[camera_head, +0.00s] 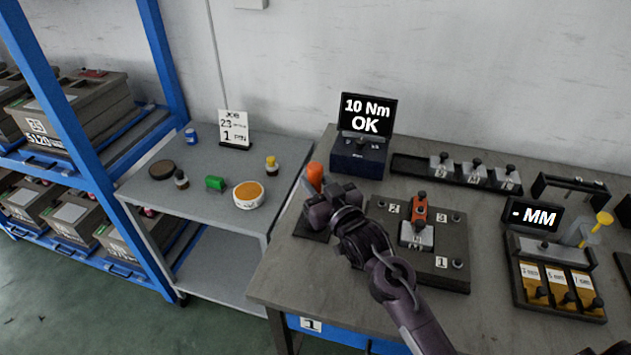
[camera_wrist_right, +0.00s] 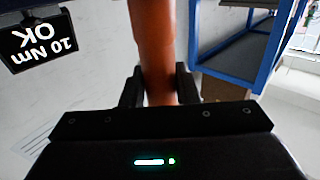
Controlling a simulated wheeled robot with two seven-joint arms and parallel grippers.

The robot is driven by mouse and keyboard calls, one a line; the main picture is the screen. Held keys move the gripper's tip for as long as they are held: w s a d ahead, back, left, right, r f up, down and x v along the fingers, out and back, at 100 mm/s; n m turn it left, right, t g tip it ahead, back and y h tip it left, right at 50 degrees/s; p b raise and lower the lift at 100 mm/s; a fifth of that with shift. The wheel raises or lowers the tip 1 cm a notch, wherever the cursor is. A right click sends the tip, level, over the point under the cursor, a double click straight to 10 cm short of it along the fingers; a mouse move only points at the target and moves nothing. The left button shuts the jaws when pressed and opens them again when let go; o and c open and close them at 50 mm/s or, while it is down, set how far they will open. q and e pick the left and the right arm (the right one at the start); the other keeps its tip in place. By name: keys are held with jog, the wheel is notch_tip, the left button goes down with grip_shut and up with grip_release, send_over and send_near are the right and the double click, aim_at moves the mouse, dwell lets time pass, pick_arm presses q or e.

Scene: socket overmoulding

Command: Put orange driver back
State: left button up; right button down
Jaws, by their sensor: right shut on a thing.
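The orange driver (camera_head: 315,174) stands roughly upright at the left end of the workbench, its orange top showing above my right gripper (camera_head: 322,204). In the right wrist view, the gripper's two dark fingers (camera_wrist_right: 160,88) are shut on the driver's orange body (camera_wrist_right: 152,45). A dark flat base (camera_head: 308,228) lies on the bench below the gripper. The gripper hides the driver's lower end, so I cannot tell whether it touches this base. My left gripper is not in view.
The dark fixture plate (camera_head: 452,262), with a red-orange clamp (camera_head: 419,208) over a metal block, lies right of the gripper. A display reading "10 Nm OK" (camera_head: 366,114) stands behind. A grey side table (camera_head: 220,160) with small containers is at left.

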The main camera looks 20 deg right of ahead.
jog(key=c, duration=1.1)
grip_release()
jog(key=shift+f, duration=0.1)
jog(key=shift+s, duration=0.15)
jog(key=shift+s+d+r+b, duration=0.1)
jog(key=shift+s+d+b, duration=0.25)
jog(key=shift+s, duration=1.55)
jog(key=shift+s+d+r+b, duration=0.1)
jog(key=shift+s+d+b, duration=0.25)
jog(key=shift+s, duration=1.6)
jog(key=shift+s+d+b, duration=0.25)
jog(key=shift+s+d, duration=0.2)
jog(key=shift+s, duration=1.45)
jog(key=shift+f, duration=0.1)
